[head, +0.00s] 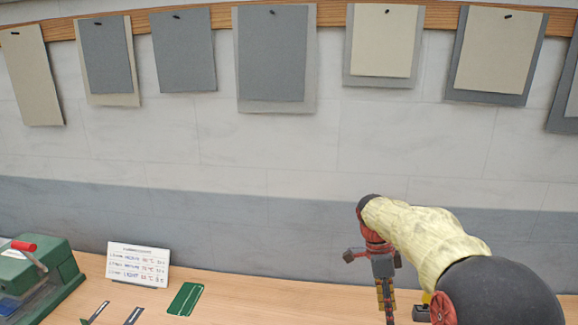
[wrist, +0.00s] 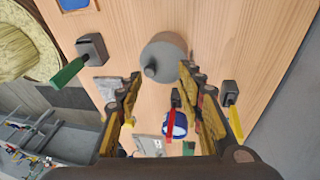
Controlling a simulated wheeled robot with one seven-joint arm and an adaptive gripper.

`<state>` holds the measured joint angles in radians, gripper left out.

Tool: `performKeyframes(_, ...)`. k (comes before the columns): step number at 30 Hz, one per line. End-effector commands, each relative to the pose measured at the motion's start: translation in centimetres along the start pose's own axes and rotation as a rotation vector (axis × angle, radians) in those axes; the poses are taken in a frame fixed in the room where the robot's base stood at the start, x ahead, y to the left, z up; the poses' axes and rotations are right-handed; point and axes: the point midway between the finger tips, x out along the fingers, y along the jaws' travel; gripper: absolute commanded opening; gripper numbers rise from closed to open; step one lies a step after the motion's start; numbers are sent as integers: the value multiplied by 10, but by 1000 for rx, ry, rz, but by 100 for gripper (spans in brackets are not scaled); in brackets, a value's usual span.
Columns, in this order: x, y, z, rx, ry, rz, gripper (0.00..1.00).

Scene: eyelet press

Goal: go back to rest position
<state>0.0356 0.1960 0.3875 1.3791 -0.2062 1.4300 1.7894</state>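My gripper (wrist: 160,77) shows in the wrist view with its two yellow-brown fingers spread apart. In the head view my gripper (head: 385,300) hangs down at the lower right, in front of the wall. Its tips are cut off by the bottom edge there.
A green press with a red handle (head: 38,275) stands at the left of the table. A written card (head: 138,265) and a green flat piece (head: 186,299) are nearby. Dark blocks with green (wrist: 92,48) and yellow (wrist: 230,95) handles flank the cylinder. Sheets hang on the wall.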

Motion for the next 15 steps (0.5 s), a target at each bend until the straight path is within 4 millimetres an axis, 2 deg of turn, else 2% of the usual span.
performKeyframes(3, 11, 11, 6, -267, -23, -25, 37)
performKeyframes(8, 14, 37, 12, -632, -44, -98, 37)
performKeyframes(11, 12, 59, 15, -857, -43, -161, 37)
performKeyframes(15, 6, 97, 18, -1164, -12, -272, 37)
